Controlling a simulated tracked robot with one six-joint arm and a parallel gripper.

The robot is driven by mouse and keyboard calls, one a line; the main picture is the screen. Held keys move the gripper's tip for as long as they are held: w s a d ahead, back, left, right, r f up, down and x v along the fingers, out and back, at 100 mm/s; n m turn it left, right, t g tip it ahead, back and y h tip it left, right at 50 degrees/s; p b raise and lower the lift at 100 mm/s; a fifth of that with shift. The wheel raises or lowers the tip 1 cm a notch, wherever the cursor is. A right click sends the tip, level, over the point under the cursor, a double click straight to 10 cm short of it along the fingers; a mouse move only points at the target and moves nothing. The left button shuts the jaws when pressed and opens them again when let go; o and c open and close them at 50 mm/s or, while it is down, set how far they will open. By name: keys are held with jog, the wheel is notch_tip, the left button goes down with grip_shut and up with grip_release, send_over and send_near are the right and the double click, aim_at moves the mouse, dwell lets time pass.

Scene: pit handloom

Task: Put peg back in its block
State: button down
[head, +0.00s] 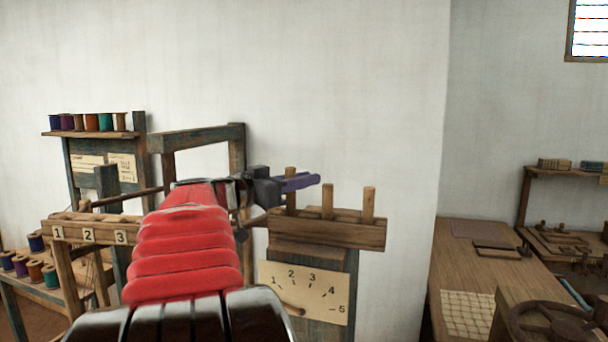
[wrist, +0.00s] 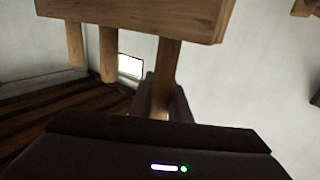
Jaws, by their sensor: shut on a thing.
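The wooden block (head: 330,234) stands on a post in the middle of the head view, with two upright pegs, a middle one (head: 327,203) and a right one (head: 368,205). My gripper (head: 302,182), with purple fingers, is shut on a third peg (head: 291,203) at the block's left end. This peg is upright, and its top stands higher than the other two. In the wrist view the block (wrist: 130,14) appears upside down at the top, and the held peg (wrist: 167,62) runs from its edge to between the fingers. I cannot tell how deep its end sits.
A dial board (head: 305,292) numbered 1 to 5 hangs below the block. A numbered wooden beam (head: 90,234) and a spool shelf (head: 92,133) are at left. A wooden table (head: 480,262) is at right. The wall behind the block is bare.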

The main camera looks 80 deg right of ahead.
jog(key=shift+f, duration=1.25)
jog(key=c, duration=1.6)
grip_release()
jog(key=shift+o, duration=0.3)
jog(key=o, duration=0.4)
jog(key=shift+c, duration=0.2)
jog(key=shift+r, duration=0.1)
notch_tip(320, 180, up, 7)
